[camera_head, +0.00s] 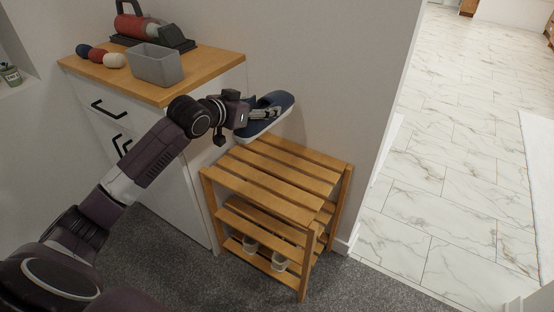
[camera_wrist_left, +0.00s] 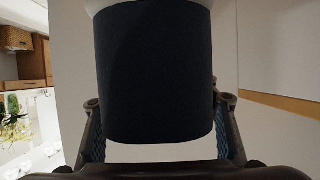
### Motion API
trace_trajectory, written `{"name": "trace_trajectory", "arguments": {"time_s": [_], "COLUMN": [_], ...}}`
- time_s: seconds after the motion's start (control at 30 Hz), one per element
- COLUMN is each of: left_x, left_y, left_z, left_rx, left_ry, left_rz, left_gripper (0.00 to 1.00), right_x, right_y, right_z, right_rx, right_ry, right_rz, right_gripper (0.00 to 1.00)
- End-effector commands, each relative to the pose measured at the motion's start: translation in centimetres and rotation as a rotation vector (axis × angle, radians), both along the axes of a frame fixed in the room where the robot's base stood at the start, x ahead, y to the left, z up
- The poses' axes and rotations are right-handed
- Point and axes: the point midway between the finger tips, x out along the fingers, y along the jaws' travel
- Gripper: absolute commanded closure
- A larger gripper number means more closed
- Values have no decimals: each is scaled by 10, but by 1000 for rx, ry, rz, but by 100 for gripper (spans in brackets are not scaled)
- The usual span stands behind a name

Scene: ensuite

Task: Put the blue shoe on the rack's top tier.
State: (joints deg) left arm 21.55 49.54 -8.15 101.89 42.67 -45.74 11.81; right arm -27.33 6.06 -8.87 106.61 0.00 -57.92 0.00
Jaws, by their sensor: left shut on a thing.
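The blue shoe (camera_head: 276,102), dark blue with a pale sole, is held in the air by my left gripper (camera_head: 266,114). The gripper is shut on it, and the shoe is above the back left part of the rack, apart from the slats. In the left wrist view the dark shoe (camera_wrist_left: 155,75) fills the middle, between the two fingers of my left gripper (camera_wrist_left: 160,135). The wooden rack (camera_head: 283,189) stands on the carpet against the wall. Its slatted top tier is bare. Pale items sit on a lower tier, partly hidden by slats. My right gripper is not in view.
A white drawer cabinet (camera_head: 165,185) with a wooden top stands left of the rack. On it are a grey bin (camera_head: 155,65), several small rolled items (camera_head: 97,56) and a dark rack with red dumbbell-like objects (camera_head: 140,28). A wall edge and marble floor (camera_head: 455,150) lie right.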

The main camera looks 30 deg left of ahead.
Motion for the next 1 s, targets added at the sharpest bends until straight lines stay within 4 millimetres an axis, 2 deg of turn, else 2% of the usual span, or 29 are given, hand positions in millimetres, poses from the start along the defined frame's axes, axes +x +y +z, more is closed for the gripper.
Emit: {"name": "trace_trajectory", "arguments": {"time_s": [0.03, 0.07, 0.2, 0.37, 0.7, 0.8, 1.0], "left_x": [4, 5, 8, 8, 8, 8, 8], "left_y": [5, 8, 13, 13, 13, 13, 13], "left_z": [10, 11, 5, -33, -120, -137, -150], "left_rx": [1, 1, 0, -3, -1, -1, -1], "left_ry": [-3, -2, 1, 5, 1, 1, -2], "left_rz": [12, 19, 34, 34, 33, 33, 33], "left_gripper": [77, 77, 77, 77, 77, 77, 77], "right_x": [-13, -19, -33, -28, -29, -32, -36], "right_y": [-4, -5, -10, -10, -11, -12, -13], "right_z": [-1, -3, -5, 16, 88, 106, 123], "right_rx": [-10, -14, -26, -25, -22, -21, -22], "right_ry": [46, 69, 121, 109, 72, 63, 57], "right_rz": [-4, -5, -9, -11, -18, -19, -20], "right_gripper": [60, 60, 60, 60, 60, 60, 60]}}
